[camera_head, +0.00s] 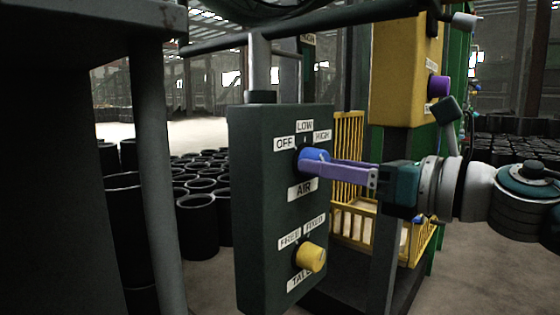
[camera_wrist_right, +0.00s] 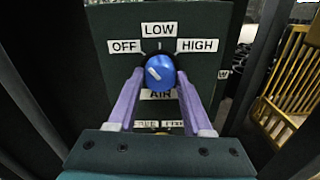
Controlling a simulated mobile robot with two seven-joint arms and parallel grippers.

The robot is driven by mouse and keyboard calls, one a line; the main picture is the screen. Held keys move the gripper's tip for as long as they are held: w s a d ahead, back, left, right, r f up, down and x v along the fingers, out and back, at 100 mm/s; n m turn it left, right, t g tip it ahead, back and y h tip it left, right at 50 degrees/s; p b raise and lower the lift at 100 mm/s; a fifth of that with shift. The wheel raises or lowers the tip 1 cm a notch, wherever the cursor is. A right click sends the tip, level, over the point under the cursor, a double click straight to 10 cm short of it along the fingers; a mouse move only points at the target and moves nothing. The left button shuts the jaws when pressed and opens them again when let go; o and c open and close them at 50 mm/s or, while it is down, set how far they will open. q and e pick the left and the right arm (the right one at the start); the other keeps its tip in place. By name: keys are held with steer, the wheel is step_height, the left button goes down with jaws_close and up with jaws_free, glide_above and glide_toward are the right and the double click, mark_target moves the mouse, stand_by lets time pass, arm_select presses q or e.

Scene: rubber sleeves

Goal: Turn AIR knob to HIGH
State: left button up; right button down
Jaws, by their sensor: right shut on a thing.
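The blue AIR knob (camera_head: 312,158) sits on the front of a dark green control box (camera_head: 258,215), below the labels OFF, LOW and HIGH and above the AIR label. In the right wrist view, the knob (camera_wrist_right: 163,75) bears a short white mark on its left side, slanting up and left, roughly toward OFF. My right gripper (camera_head: 324,165) reaches in from the right and is shut on the knob. In the right wrist view, its purple fingers (camera_wrist_right: 160,82) stand on either side of the knob. My left gripper is not in view.
A yellow knob (camera_head: 312,256) sits lower on the same box. A yellow box with a purple knob (camera_head: 440,86) stands behind right, near a yellow rack (camera_head: 348,150). Several black sleeves (camera_head: 197,218) stand on the floor behind. A grey bar (camera_head: 330,30) crosses above.

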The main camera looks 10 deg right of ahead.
steer(key=shift+a+r+m+p, duration=0.1)
steer(key=shift+m+p, duration=2)
steer(key=shift+m, duration=2.05)
steer(key=shift+r+m+p, duration=0.1)
steer(key=shift+m+p, duration=2)
steer(key=shift+m, duration=2.05)
steer(key=shift+f, duration=0.1)
steer(key=shift+c, duration=1.6)
jaws_free()
steer(key=shift+s, duration=0.1)
